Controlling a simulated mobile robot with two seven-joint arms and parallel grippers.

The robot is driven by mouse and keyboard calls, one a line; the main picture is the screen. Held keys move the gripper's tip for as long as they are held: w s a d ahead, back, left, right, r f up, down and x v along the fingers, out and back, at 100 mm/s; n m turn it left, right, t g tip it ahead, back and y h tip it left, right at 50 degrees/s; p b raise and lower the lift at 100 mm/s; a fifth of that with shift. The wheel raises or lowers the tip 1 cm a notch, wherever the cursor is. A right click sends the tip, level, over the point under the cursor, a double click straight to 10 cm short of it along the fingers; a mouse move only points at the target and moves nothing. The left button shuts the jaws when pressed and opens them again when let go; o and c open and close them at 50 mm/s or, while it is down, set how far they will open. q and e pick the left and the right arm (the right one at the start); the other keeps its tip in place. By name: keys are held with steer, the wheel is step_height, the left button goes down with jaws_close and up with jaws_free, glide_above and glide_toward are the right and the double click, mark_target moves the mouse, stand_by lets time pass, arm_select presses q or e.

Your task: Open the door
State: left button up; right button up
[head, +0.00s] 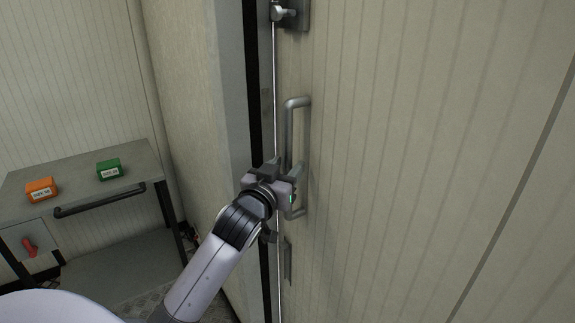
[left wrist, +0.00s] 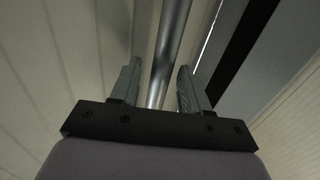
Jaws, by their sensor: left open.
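The door (head: 400,150) is a pale ribbed panel filling the right of the head view. Its edge runs along a dark seal and a thin bright line, with no visible gap. A vertical grey bar handle (head: 289,135) is fixed near that edge. My left gripper (head: 285,168) is at the lower half of the handle. In the left wrist view, the handle bar (left wrist: 170,45) passes between the two open fingers (left wrist: 158,85), with space visible on both sides. How deep the bar sits between them is hard to tell. My right gripper is not in view.
A latch (head: 284,13) sits above the handle and a small plate (head: 287,262) below it. At left stands a grey cart (head: 75,175) with an orange box (head: 41,189) and a green box (head: 109,169) on top. A red item (head: 30,247) is on its side.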

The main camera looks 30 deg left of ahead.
arm_select(q)
steer(key=shift+w+a, duration=0.1)
steer(key=shift+w, duration=0.5)
jaws_close()
